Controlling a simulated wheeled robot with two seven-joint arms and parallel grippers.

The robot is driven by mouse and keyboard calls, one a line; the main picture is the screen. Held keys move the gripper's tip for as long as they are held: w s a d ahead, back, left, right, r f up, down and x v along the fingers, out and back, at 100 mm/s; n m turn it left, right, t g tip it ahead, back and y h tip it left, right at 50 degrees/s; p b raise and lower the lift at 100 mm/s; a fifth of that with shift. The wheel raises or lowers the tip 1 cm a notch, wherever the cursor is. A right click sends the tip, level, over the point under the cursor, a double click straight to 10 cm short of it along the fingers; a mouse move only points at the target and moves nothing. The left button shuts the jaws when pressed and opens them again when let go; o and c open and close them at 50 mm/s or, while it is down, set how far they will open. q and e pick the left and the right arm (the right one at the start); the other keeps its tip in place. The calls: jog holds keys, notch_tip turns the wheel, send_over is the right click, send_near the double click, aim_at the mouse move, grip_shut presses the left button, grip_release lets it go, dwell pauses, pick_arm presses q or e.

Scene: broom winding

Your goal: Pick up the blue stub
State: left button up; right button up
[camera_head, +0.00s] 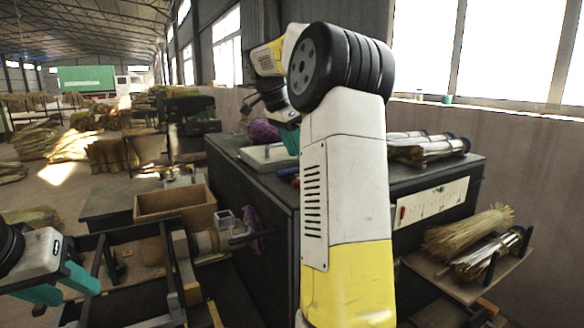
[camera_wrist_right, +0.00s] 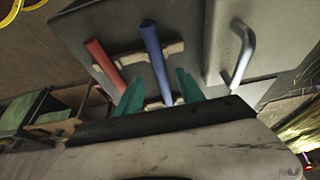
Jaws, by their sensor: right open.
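In the right wrist view, a blue stub (camera_wrist_right: 156,58) lies on a light, notched holder on a dark surface. Its lower end shows between the two teal fingers of my right gripper (camera_wrist_right: 158,78), which is open. I cannot tell how far the fingertips are above it. A red stub (camera_wrist_right: 102,62) lies to its left on the same holder. In the head view, a small blue piece (camera_head: 287,172) shows at the bench edge, partly hidden by my right arm. My left gripper (camera_head: 62,286) is at the lower left, fingers apart and empty.
A grey bent handle (camera_wrist_right: 242,55) stands right of the blue stub. The dark bench (camera_head: 262,205) carries a purple bundle (camera_head: 263,131) and a white board (camera_head: 268,157). A wooden box (camera_head: 175,205) and a winding device (camera_head: 222,236) stand left of the bench.

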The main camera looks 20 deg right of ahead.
jog(key=x, duration=0.4)
jog(key=shift+f, duration=0.15)
grip_shut()
